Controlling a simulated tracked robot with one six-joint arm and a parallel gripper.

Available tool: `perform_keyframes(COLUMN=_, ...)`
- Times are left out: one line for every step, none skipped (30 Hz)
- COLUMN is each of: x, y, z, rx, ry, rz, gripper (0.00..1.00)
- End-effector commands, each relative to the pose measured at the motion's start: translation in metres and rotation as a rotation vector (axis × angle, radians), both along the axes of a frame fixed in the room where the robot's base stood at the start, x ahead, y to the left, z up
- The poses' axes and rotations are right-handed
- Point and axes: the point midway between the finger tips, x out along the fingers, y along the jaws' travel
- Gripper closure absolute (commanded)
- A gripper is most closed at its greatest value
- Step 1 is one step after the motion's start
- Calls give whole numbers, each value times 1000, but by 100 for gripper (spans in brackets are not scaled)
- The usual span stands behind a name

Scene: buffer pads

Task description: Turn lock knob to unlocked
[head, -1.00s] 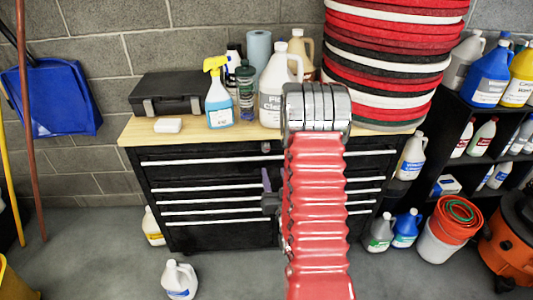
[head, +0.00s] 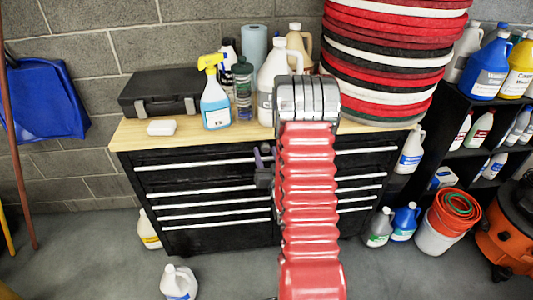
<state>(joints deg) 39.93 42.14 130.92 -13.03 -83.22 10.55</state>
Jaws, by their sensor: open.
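The black tool cabinet (head: 205,183) with silver drawer handles stands ahead under a wooden top. My gripper (head: 263,154) is at the upper middle of its front, just below the top's edge. My red ribbed arm hides the cabinet's right-middle part.
A spray bottle (head: 215,97), a black case (head: 160,92), a white block (head: 161,127) and a tall stack of pads (head: 385,60) stand on the wooden top (head: 190,134). Jugs sit on the floor at both sides, including a white jug (head: 178,283) in front.

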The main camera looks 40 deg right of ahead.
Motion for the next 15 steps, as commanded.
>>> perform_keyframes(x=-1, y=-2, z=0, rx=0, ry=0, rz=-3, gripper=56)
perform_keyframes(x=-2, y=-2, z=0, rx=0, ry=0, rz=-5, gripper=56)
perform_keyframes(x=-2, y=-3, z=0, rx=0, ry=0, rz=-7, gripper=56)
perform_keyframes(x=-3, y=-4, z=0, rx=0, ry=0, rz=-8, gripper=56)
perform_keyframes(x=-3, y=-4, z=0, rx=0, ry=0, rz=-9, gripper=56)
perform_keyframes(x=-4, y=-5, z=0, rx=0, ry=1, rz=-11, gripper=57)
perform_keyframes(x=-4, y=-5, z=0, rx=0, ry=0, rz=-11, gripper=59)
perform_keyframes(x=-4, y=-6, z=0, rx=0, ry=0, rz=-12, gripper=61)
perform_keyframes(x=-5, y=-6, z=0, rx=0, ry=0, rz=-13, gripper=64)
perform_keyframes(x=-5, y=-6, z=0, rx=0, ry=0, rz=-13, gripper=66)
perform_keyframes(x=-5, y=-6, z=0, rx=0, ry=0, rz=-14, gripper=68)
perform_keyframes(x=-5, y=-6, z=0, rx=0, ry=0, rz=-14, gripper=71)
perform_keyframes(x=-5, y=-7, z=0, rx=0, ry=0, rz=-14, gripper=73)
perform_keyframes(x=-5, y=-7, z=0, rx=0, ry=0, rz=-14, gripper=75)
perform_keyframes(x=-5, y=-7, z=0, rx=0, ry=0, rz=-14, gripper=78)
